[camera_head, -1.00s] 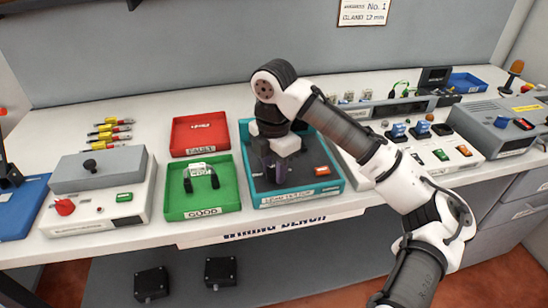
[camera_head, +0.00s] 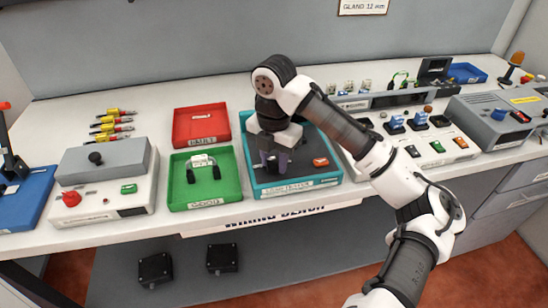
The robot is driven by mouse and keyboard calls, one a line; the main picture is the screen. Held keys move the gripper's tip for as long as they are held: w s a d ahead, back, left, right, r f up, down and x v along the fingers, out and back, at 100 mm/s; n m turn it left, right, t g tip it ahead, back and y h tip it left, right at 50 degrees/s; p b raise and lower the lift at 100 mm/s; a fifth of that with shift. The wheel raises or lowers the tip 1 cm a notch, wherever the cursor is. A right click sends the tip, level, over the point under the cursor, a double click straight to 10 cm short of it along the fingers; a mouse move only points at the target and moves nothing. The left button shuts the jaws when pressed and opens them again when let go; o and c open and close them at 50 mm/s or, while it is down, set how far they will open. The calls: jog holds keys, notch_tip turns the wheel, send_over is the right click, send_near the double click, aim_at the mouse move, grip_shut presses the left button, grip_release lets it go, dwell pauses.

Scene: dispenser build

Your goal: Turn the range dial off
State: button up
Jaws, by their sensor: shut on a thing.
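My gripper (camera_head: 274,162) points down into the teal tray (camera_head: 297,188) near the middle of the bench. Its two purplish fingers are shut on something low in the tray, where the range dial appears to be. The fingers cover the dial, so its shape and pointer position cannot be read. A dark panel in the tray shows to the right of the fingers, with a small orange-red part (camera_head: 320,161) on it. The label on the tray's front is too small to read surely.
A green tray (camera_head: 204,203) and a red tray (camera_head: 201,126) stand left of the teal one. A control box (camera_head: 104,195) with a red knob (camera_head: 71,199) is farther left. Switch panels and a grey box (camera_head: 500,115) stand right. My arm crosses the bench's right half.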

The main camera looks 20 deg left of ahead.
aim_at(274, 161)
jog(key=o, duration=1)
jog(key=shift+c, duration=0.2)
jog(key=shift+r, duration=0.1)
notch_tip(274, 161, up, 14)
jog(key=shift+f, duration=0.2)
